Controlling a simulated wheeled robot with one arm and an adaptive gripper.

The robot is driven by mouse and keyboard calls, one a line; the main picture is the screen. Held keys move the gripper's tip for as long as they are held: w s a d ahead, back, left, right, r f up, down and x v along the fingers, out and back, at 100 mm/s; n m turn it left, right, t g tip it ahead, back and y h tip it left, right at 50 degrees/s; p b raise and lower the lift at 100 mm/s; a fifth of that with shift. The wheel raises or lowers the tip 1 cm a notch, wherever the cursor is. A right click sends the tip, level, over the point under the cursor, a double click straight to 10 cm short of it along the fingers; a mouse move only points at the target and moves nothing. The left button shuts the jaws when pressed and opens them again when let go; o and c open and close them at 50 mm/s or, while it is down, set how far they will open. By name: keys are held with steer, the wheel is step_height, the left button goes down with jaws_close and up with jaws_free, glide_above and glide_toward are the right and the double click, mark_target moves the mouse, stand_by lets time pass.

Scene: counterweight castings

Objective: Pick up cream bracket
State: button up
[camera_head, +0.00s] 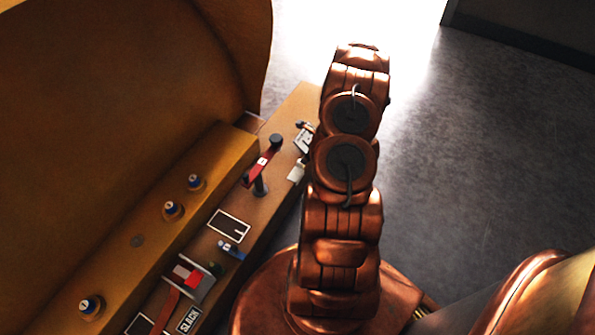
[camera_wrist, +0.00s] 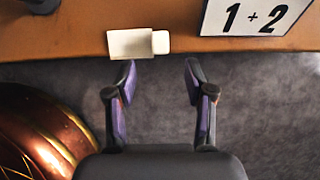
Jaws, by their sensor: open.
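The cream bracket (camera_wrist: 130,43) lies at the edge of the brown ledge in the wrist view, a wide plate with a smaller block at its right end. In the head view a small pale piece that looks like it (camera_head: 297,172) shows just left of my arm. My gripper (camera_wrist: 160,70) is open and empty, its two fingers pointing at the ledge edge. The left fingertip is close below the bracket; the right one is off to its right. I cannot tell whether the fingertip touches it. The head view does not clearly show my gripper.
The grey floor (camera_head: 480,150) at right is clear.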

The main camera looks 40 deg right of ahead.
mark_target(297, 172)
steer(key=b+x, duration=0.2)
steer(key=x, duration=0.5)
steer(key=shift+w+a+f+b, duration=0.1)
steer(key=shift+w+f+b, duration=0.1)
steer(key=shift+b, duration=0.2)
steer(key=shift+r, duration=0.1)
steer(key=shift+c, duration=0.4)
jaws_close()
